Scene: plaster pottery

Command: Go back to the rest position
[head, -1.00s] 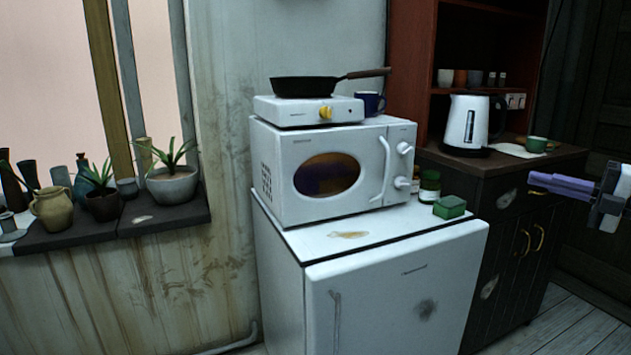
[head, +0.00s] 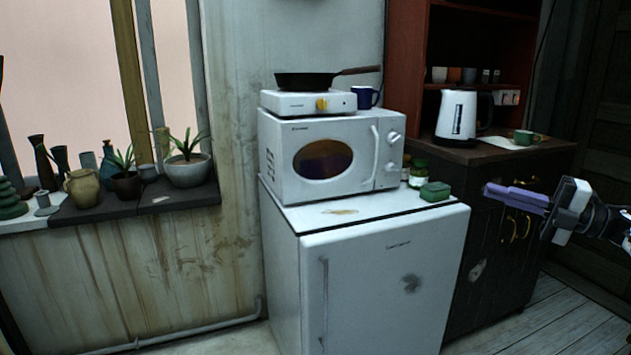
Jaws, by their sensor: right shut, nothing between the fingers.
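My right gripper (head: 516,197) comes in from the right edge, in front of the dark cabinet. Its purple fingers are shut with nothing between them and point left. It is apart from the fridge and from the things on top. My left gripper is not in the head view.
A kettle (head: 456,119) stands on the dark cabinet (head: 482,225). Plants and vases line the windowsill (head: 165,201).

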